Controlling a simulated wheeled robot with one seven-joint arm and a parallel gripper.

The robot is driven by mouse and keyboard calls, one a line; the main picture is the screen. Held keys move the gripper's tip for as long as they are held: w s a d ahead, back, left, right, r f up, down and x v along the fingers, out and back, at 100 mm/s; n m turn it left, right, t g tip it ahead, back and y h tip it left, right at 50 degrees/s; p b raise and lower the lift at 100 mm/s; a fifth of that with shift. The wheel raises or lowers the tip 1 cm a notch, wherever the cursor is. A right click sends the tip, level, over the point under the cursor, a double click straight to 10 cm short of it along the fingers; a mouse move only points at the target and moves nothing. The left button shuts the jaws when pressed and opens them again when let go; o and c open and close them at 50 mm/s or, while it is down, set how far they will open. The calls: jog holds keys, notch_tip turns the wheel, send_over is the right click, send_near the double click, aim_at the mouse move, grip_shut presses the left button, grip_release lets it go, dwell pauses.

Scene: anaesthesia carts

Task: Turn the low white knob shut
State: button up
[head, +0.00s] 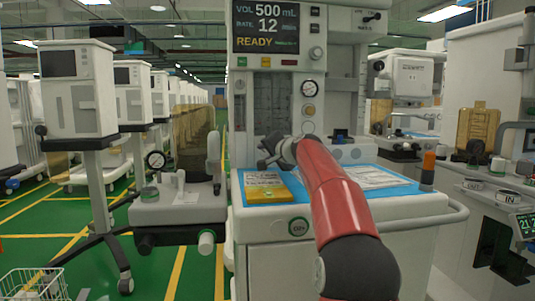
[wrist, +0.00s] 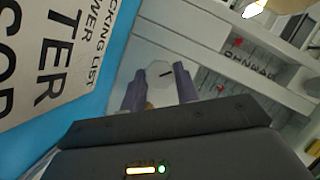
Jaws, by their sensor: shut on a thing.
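A white, many-sided knob (wrist: 158,75) with a short dark line on its face shows in the wrist view. My gripper (wrist: 157,84) has one grey-purple finger on each side of it and is shut on it. The dark line lies nearly level, slightly tilted, in that picture. In the head view my gripper (head: 268,153) is at the front of the machine, just above the blue-covered worktop. The gripped knob is hidden there behind my gripper and red arm.
A yellow packet (head: 265,187) and a printed sheet (head: 376,177) lie on the blue worktop cover (head: 402,191). A side unit with a gauge (head: 155,160) stands to the left. An orange-topped item (head: 429,162) stands at the right.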

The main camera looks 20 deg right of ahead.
jog(key=o, duration=0.7)
jog(key=shift+s, duration=0.1)
jog(key=s, duration=0.2)
jog(key=s+r+b, duration=0.1)
jog(key=s, duration=0.2)
jog(key=s+b, duration=0.1)
jog(key=s, duration=0.1)
jog(key=shift+s+d+r, duration=0.2)
jog(key=shift+d, duration=0.05)
